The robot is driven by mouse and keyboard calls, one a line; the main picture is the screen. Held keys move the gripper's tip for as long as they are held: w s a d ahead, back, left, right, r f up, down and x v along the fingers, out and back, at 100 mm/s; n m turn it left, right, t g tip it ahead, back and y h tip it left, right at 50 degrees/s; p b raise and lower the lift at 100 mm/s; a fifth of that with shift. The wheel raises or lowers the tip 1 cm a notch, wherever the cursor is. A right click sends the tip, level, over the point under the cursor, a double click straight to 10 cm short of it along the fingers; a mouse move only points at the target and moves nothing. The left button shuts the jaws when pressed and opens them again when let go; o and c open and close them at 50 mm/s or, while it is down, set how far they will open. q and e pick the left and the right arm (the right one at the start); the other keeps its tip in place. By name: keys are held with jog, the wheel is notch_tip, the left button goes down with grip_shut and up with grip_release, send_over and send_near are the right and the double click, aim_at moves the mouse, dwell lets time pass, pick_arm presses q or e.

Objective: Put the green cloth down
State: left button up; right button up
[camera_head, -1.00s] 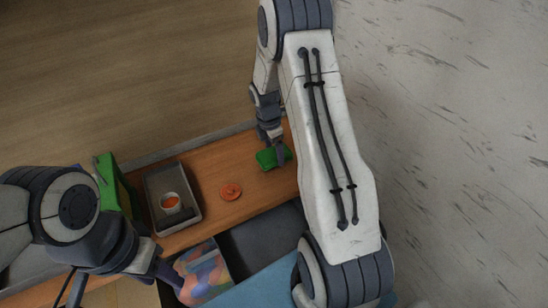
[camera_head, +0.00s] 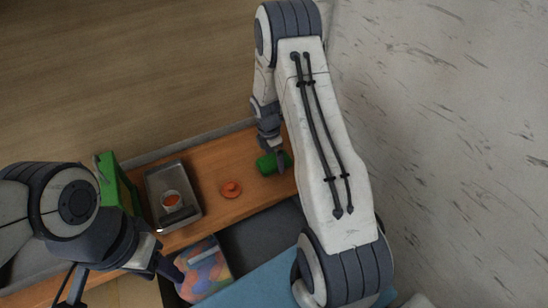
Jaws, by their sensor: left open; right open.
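The green cloth (camera_head: 266,164) lies at the right end of the orange-brown table top (camera_head: 225,165). My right gripper (camera_head: 277,161) is open, right at the cloth, with a finger in front of it. Whether it touches the cloth cannot be told.
An orange disc (camera_head: 231,189) lies mid-table. A green box (camera_head: 116,184) stands at the left. A dark bin (camera_head: 262,238) and blue surface (camera_head: 255,285) are in front.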

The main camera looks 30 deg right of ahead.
aim_at(270, 161)
notch_tip(270, 161, up, 11)
jog(key=a+b, duration=0.1)
jog(key=b, duration=0.1)
jog(key=s+a+r+m, duration=0.25)
jog(key=a+r, duration=0.25)
jog(key=a, duration=0.8)
jog(key=s+a+r+m, duration=0.1)
jog(key=s+a+m, duration=0.1)
jog(key=s+a, duration=0.3)
jog(key=s+a+r+m+y, duration=0.1)
jog(key=s+a+m, duration=0.2)
jog(key=s, duration=0.8)
jog(key=s+a+r+m+y, duration=0.1)
jog(key=s+a+m, duration=0.1)
jog(key=s+a, duration=0.4)
jog(key=s, duration=0.3)
jog(key=shift+a+r+m, duration=0.3)
jog(key=shift+a+m, duration=0.05)
jog(key=shift+w, duration=0.1)
jog(key=shift+c, duration=0.3)
